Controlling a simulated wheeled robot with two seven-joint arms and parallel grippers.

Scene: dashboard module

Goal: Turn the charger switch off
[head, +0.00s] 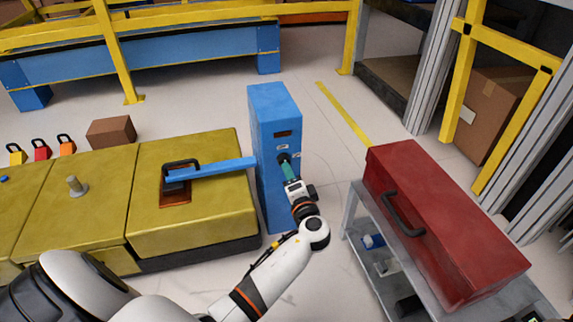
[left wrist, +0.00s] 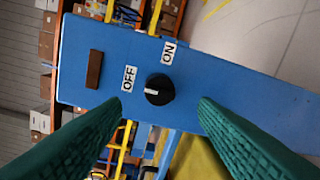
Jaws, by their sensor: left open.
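The charger is a tall blue box (head: 277,112) standing on the floor in the head view. Its switch is a round black knob (left wrist: 160,89) with a white mark, on the blue face in the left wrist view. The mark points to the left in that picture. The OFF label (left wrist: 129,78) is up and left of the knob, the ON label (left wrist: 169,52) above it. My left gripper (left wrist: 160,106) is open, its green fingers on either side of the knob, with no clear contact. It also shows at the box in the head view (head: 286,163). My right gripper is out of view.
A yellow battery block (head: 215,225) with a blue bar (head: 225,168) across its top stands left of the charger. A red toolbox (head: 440,220) sits on a grey cart at right. Some floor is clear between the charger and cart. A dark slot (left wrist: 94,69) is beside the labels.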

